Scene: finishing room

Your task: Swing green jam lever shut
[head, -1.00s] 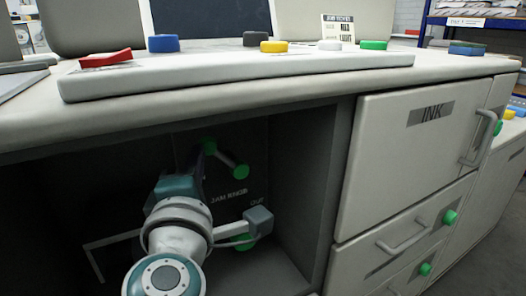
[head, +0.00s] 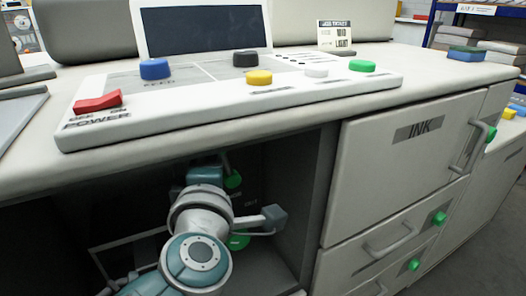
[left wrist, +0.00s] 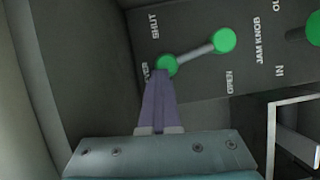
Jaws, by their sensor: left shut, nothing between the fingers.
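The green jam lever is a grey bar with a green ball at each end. In the left wrist view it shows between the ball (left wrist: 224,40) on the right and the ball (left wrist: 168,63) on the left. SHUT is printed above left and OPEN below right. My left gripper (left wrist: 161,76) is shut and empty, its purple fingertips at the left ball and overlapping it in view; I cannot tell if they touch. In the head view one green lever end (head: 233,180) shows behind my left arm, which hides the gripper. My right gripper is not in view.
The lever sits inside an open bay with dark walls. A green jam knob (head: 238,242) is below it. The worktop (head: 30,165) overhangs the bay and holds a button panel (head: 225,105). The ink door (head: 400,150) is closed on the right.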

